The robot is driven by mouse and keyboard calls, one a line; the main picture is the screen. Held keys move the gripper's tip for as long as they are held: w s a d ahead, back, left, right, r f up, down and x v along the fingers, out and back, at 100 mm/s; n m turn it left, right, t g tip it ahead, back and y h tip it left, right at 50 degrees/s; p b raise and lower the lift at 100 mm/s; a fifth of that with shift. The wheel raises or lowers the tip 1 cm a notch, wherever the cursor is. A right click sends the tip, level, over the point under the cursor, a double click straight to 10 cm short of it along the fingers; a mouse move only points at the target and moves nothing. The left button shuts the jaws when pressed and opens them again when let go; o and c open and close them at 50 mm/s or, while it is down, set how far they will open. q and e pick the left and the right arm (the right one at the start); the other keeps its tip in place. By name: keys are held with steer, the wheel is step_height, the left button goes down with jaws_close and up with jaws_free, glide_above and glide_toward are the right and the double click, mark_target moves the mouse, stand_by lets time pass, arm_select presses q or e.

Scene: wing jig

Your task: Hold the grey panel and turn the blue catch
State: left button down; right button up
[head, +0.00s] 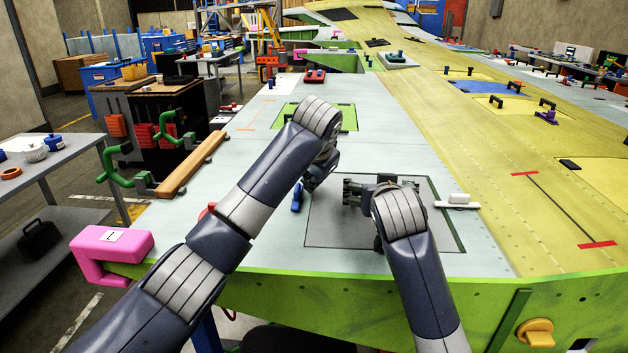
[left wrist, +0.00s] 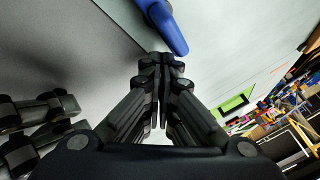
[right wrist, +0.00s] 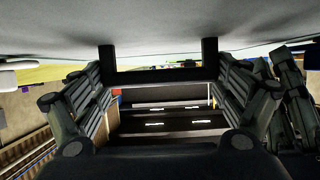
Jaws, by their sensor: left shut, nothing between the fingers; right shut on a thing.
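The grey panel (head: 335,228) lies in the green and pale wing skin, with a dark gap along its right edge. The blue catch (head: 296,197) is a small bar at the panel's left edge. In the left wrist view the blue catch (left wrist: 166,25) is just beyond my left fingertips (left wrist: 160,62). My left gripper (head: 311,184) is shut and empty beside the catch; contact cannot be told. My right gripper (head: 366,190) is over the panel, shut on the black handle (right wrist: 160,75), which stands from the panel (right wrist: 160,35). My right arm hides part of the panel in the head view.
A white catch (head: 458,202) lies at the panel's right edge. A pink clamp (head: 112,246) and green clamps (head: 118,165) sit at the wing's left edge, near a wooden bar (head: 192,164).

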arm_select(q)
steer(key=shift+s+a, duration=0.1)
stand_by(0.3)
steer(key=shift+s+a, duration=0.3)
steer(key=shift+s+f, duration=0.1)
steer(key=shift+f, duration=0.05)
arm_select(e)
steer(key=shift+w+d+f, duration=0.1)
steer(key=shift+d, duration=0.1)
arm_select(q)
steer(key=shift+d, duration=0.45)
steer(key=d, duration=0.3)
steer(key=shift+d+r, duration=0.1)
steer(key=shift+r, duration=0.1)
arm_select(e)
steer(key=shift+a, duration=0.35)
arm_select(q)
steer(key=s+d+r, duration=0.3)
steer(key=d+r, duration=0.2)
steer(key=r, duration=0.3)
steer(key=shift+s, duration=0.3)
arm_select(e)
steer(key=shift+d, duration=0.1)
arm_select(q)
steer(key=shift+r, duration=0.1)
arm_select(e)
steer(key=o, duration=1.2)
steer(key=shift+c, duration=0.2)
